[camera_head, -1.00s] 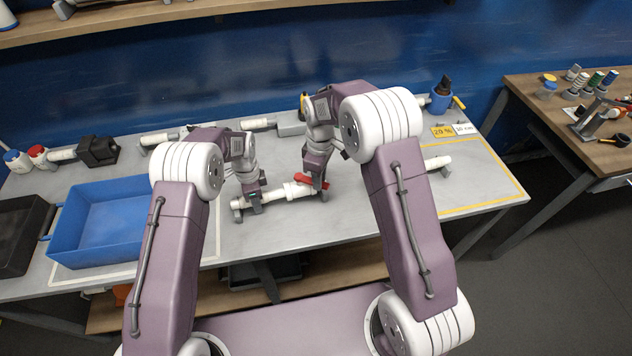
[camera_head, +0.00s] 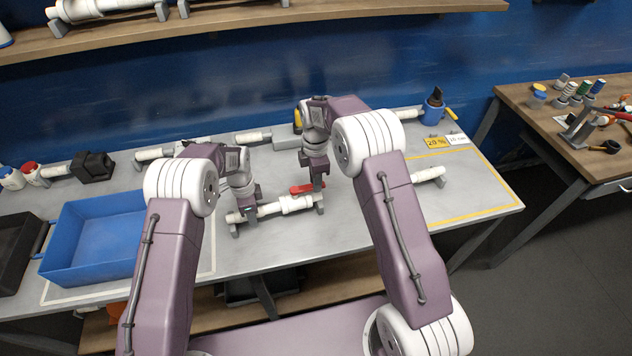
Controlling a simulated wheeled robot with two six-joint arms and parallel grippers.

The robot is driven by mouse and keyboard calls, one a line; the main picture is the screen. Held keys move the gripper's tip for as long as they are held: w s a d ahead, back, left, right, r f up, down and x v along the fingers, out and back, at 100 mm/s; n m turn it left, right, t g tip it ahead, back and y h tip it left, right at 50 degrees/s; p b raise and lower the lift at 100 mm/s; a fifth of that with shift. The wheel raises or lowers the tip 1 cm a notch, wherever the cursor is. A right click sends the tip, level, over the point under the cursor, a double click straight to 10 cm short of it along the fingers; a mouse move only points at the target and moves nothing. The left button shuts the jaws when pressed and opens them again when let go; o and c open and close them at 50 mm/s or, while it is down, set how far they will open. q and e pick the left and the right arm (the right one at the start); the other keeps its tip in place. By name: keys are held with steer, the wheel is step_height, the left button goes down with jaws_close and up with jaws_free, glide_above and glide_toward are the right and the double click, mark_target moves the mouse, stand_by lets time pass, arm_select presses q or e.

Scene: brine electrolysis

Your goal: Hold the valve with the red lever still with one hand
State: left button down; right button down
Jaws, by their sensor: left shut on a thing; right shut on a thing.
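The valve is part of a white pipe piece (camera_head: 272,209) lying on grey supports near the middle of the grey table. Its red lever (camera_head: 301,188) sits on top, towards the pipe's right end. My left gripper (camera_head: 248,213) points down and is shut on the pipe's left part. My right gripper (camera_head: 319,187) points down at the right end of the red lever and is shut on it. The fingertips are small here, and the exact contact on the lever is partly hidden.
A blue tray (camera_head: 92,274) stands at the left beside a black bin (camera_head: 15,262). More pipe pieces lie along the table's back and at the right (camera_head: 428,174). A blue holder (camera_head: 432,114) stands at the back right. The table in front of the valve is clear.

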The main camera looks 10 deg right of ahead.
stand_by(0.5)
steer(key=c, duration=1.2)
jaws_free()
steer(key=shift+c, duration=0.2)
steer(key=shift+r, duration=0.1)
step_height(320, 180, up, 12)
arm_select(q)
steer(key=c, duration=1)
jaws_free()
